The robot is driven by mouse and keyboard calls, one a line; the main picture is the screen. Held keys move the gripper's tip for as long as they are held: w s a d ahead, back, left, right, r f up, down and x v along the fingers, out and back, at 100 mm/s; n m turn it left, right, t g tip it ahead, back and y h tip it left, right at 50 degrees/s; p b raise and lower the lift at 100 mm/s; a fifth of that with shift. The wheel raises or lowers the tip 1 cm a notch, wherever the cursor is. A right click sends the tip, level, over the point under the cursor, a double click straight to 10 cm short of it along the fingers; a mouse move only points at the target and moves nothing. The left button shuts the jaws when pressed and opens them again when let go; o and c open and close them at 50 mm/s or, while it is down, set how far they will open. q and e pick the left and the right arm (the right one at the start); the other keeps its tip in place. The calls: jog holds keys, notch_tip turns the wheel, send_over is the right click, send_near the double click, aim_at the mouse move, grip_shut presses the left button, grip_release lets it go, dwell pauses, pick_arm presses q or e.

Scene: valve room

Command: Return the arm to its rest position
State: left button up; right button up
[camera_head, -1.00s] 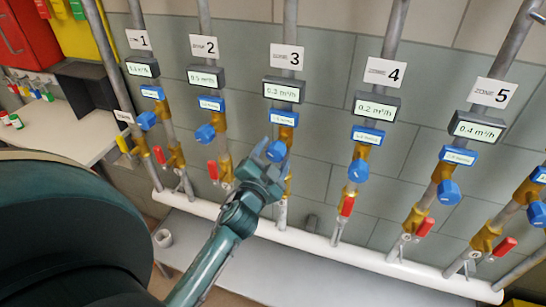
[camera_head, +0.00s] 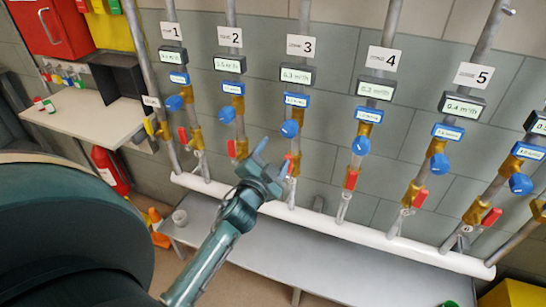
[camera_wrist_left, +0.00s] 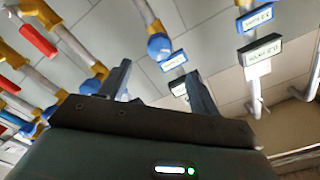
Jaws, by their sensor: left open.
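My left gripper (camera_head: 272,160) is open and empty in the head view. It stands in front of the pipes, just left of the zone 3 pipe's blue knob (camera_head: 290,129) and red lever (camera_head: 291,164), and appears apart from them. In the left wrist view my left gripper (camera_wrist_left: 155,88) shows two dark fingers spread apart with nothing between them. A blue knob (camera_wrist_left: 160,46) shows beyond the fingers there. My left arm reaches in from the bottom left of the head view. My right gripper is in neither view.
Vertical pipes with blue knobs, red levers and displays line the wall, such as the zone 4 display (camera_head: 374,89). A white horizontal pipe (camera_head: 335,227) runs below, above a grey bench (camera_head: 300,250). A side table (camera_head: 85,114) and fire extinguisher (camera_head: 110,170) are at left.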

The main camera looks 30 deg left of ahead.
pick_arm(q)
jog(key=shift+s, duration=0.35)
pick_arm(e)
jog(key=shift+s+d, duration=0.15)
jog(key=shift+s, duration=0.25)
pick_arm(q)
jog(key=s+d+f+n+g+h, duration=0.1)
jog(key=s+d+f+g+h, duration=0.2)
jog(key=s+d+f, duration=0.4)
jog(key=s+d+f+n+g+h, duration=0.2)
jog(key=s+d+f+g+h, duration=0.2)
jog(key=s+d+f, duration=0.4)
jog(key=s+d, duration=0.3)
jog(key=s, duration=0.3)
jog(key=shift+s+f, duration=0.15)
jog(key=shift+f, duration=0.15)
dwell(1.0)
